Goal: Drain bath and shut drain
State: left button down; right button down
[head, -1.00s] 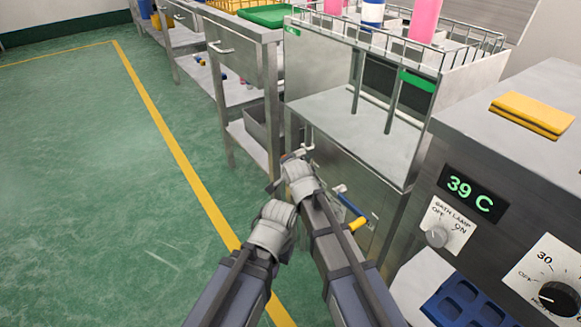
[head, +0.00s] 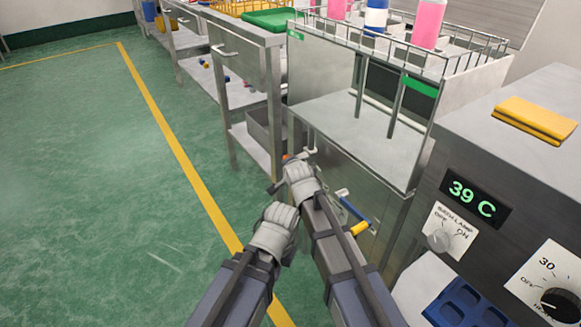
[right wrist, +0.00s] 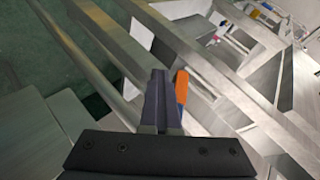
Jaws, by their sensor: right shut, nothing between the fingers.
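The steel bath (head: 345,165), with a wire rail and green labels on top, stands right of centre in the head view. Low on its front are a blue handle (head: 352,207), a yellow handle (head: 360,228) and a pale pipe or lever (head: 311,150). I cannot tell which is the drain. In the right wrist view my right gripper (right wrist: 160,88) is shut and empty, with an orange handle-like piece (right wrist: 181,87) close beside its fingertips; contact is unclear. My left gripper (head: 275,222) is low in the head view, its fingers hidden behind its wrist.
A control box (head: 470,170) reading 39 C stands at the right, with a yellow cloth (head: 535,119) on top and a blue tray (head: 463,305) below. Steel benches (head: 262,35) line the back. Green floor (head: 80,200) is open at the left.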

dwell(0.8)
jog(key=s+d+f+b, duration=0.3)
jog(key=s, duration=0.8)
jog(key=shift+s+d+f, duration=0.15)
jog(key=shift+d+f, duration=0.05)
jog(key=shift+d, duration=0.1)
jog(key=shift+s, duration=0.1)
